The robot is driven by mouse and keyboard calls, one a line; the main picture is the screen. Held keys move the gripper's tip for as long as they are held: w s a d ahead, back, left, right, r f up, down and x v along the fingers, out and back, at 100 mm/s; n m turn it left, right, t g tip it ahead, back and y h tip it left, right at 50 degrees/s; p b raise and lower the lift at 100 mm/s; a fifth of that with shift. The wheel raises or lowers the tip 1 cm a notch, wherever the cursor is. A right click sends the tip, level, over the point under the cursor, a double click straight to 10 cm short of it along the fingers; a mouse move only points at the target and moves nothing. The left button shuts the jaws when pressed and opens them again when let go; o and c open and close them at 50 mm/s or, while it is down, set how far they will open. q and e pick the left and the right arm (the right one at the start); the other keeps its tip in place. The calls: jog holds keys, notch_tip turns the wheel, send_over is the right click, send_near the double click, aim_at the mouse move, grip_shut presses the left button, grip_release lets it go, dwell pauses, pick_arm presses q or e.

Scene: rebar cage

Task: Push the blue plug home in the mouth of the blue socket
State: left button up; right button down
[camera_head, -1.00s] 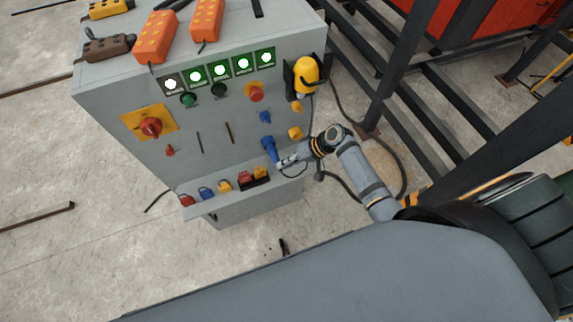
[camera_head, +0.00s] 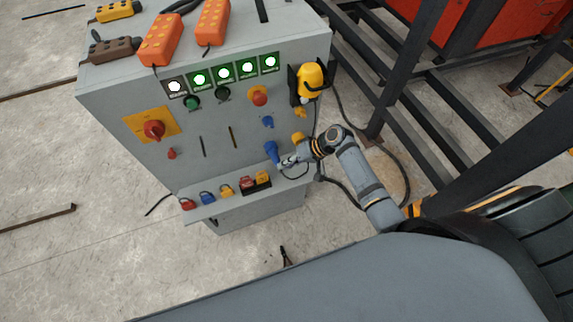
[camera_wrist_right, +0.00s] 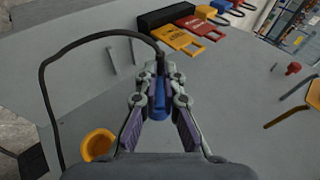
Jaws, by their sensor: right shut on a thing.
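The blue plug (camera_head: 272,150) is in the jaws of my right gripper (camera_head: 284,161), in front of the grey cabinet's face. In the right wrist view the plug (camera_wrist_right: 158,101) lies between the two fingers of the gripper (camera_wrist_right: 159,88), which are shut on it. A black cable (camera_wrist_right: 72,48) loops near the plug. The blue socket (camera_head: 267,122) is on the cabinet face just above the plug, and the two look apart in the head view. I cannot make out the socket in the wrist view. My left gripper is not in view.
The grey cabinet (camera_head: 190,135) carries lit indicators, a red rotary switch (camera_head: 153,130) and a yellow socket (camera_wrist_right: 97,145). Several coloured padlocks and tags line its lower ledge (camera_head: 215,205). Dark steel framing (camera_head: 410,75) stands to the right.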

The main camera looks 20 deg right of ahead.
jog(key=shift+w+r, duration=0.1)
jog(key=shift+w, duration=0.05)
jog(key=c, duration=1.4)
grip_release()
jog(key=v, duration=1.2)
